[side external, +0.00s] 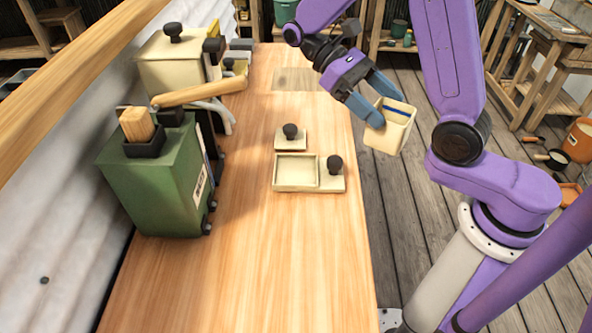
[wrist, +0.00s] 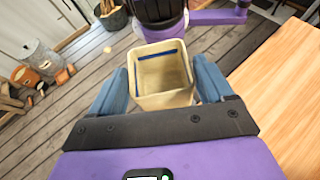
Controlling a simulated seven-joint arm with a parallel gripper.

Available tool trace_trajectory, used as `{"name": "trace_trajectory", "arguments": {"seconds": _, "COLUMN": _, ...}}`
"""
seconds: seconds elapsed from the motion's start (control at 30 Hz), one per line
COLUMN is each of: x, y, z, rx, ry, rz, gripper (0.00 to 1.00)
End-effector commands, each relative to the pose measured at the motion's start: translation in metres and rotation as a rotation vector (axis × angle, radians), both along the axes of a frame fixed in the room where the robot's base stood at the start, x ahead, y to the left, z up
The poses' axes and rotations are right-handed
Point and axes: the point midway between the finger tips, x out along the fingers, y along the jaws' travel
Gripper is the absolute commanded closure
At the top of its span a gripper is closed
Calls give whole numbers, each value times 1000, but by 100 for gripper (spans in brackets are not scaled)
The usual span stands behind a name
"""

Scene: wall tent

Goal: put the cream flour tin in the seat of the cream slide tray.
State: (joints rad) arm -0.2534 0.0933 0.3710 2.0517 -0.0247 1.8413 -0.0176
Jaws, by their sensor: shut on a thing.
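The cream flour tin (side external: 387,137) is a square, open-topped tin with a blue stripe inside. My gripper (side external: 388,108) is shut on it, one blue finger on each side, and holds it past the table's right edge, above the floor. It looks slightly tilted in the side view. In the wrist view the tin (wrist: 163,100) sits between the fingers of my gripper (wrist: 162,82), and its inside looks empty. The cream slide tray (side external: 310,189) lies flat on the table, with an empty square seat at its left and a black knob at its right.
A small cream plate (side external: 288,143) with a black knob lies just behind the tray. A green machine (side external: 165,185) and a cream one (side external: 175,70) with a wooden handle (side external: 200,92) stand along the left. The wooden table (side external: 260,265) is clear in front of the tray.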

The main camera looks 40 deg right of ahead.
Motion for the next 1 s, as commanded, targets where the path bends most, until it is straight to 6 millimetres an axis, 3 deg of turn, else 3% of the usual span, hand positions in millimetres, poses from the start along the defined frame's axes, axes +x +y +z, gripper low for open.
{"name": "trace_trajectory", "arguments": {"seconds": 0.1, "x": -12, "y": 5, "z": 2, "rx": -1, "ry": 0, "rz": 272, "gripper": 67}}
{"name": "trace_trajectory", "arguments": {"seconds": 0.43, "x": -33, "y": 16, "z": 5, "rx": -1, "ry": -1, "rz": 932, "gripper": 67}}
{"name": "trace_trajectory", "arguments": {"seconds": 1.0, "x": -38, "y": 48, "z": 20, "rx": 1, "ry": -4, "rz": 1869, "gripper": 67}}
